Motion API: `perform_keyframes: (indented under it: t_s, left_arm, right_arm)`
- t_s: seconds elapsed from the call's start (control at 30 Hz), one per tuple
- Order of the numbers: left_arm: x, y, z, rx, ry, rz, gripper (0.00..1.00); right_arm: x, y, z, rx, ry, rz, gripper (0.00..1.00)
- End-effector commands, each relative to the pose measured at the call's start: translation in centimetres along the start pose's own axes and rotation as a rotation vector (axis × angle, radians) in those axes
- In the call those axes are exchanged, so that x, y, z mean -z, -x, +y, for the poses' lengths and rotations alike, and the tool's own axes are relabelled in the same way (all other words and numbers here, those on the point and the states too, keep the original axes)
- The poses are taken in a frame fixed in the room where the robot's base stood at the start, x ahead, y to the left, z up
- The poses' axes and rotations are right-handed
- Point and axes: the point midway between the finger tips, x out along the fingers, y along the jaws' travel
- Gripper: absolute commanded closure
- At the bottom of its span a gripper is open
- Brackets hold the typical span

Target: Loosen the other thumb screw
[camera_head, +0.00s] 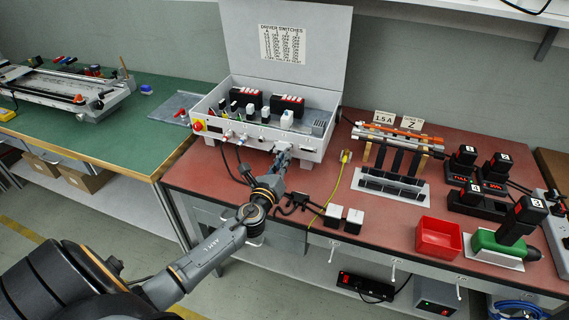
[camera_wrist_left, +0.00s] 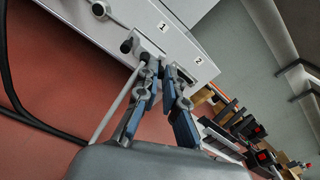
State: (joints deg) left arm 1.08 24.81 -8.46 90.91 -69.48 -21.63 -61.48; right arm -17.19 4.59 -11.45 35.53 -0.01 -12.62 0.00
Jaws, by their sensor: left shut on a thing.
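The white control box (camera_head: 257,139) stands on the red bench with its lid (camera_head: 318,45) raised. My left gripper (camera_head: 284,151) is at the right part of its front panel. In the left wrist view the gripper (camera_wrist_left: 163,68) is at the connector (camera_wrist_left: 150,50) below label 1 (camera_wrist_left: 163,27), closed on a small part there. I take this to be a thumb screw, mostly hidden by the fingertips. The other black thumb screw (camera_wrist_left: 127,46) shows to the left, clear of the fingers. A grey cable (camera_wrist_left: 117,103) runs down from the connector. My right gripper is not in view.
Black cables (camera_head: 297,200) and a yellow cable (camera_head: 334,190) lie in front of the box. To the right are a rack (camera_head: 393,183), a red bin (camera_head: 439,237) and a green power tool (camera_head: 500,245). Label 2 (camera_wrist_left: 197,60) marks the neighbouring socket.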

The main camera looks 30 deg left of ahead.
Motion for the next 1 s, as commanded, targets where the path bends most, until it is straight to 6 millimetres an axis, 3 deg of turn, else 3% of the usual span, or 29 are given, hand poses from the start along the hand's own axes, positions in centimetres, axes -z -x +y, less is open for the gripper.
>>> perform_keyframes:
  t_s: [0.1,0.2,0.3,0.47,0.73,0.83,1.0]
  left_arm:
    - [0.6,0.1,0.2,0.000,0.270,-0.002,1.00]
    - [0.4,0.1,0.1,-0.001,0.541,-0.002,1.00]
    - [0.2,0.1,0.1,-0.001,0.727,-0.001,1.00]
    - [0.1,0.0,0.0,-0.001,0.865,0.001,1.00]
    - [-0.1,0.1,-0.1,-0.002,1.496,-0.002,1.00]
    - [0.0,0.1,0.0,-0.003,1.634,-0.001,1.00]
    - [0.1,0.0,0.1,-0.002,1.674,0.000,1.00]
  right_arm:
    - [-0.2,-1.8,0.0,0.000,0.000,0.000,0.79]
    - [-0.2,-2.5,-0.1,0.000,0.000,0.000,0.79]
    - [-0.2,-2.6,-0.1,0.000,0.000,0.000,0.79]
    - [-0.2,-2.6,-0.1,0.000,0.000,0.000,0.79]
    - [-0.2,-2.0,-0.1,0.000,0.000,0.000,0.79]
    - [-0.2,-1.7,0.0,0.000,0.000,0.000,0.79]
    - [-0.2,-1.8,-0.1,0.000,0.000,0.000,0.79]
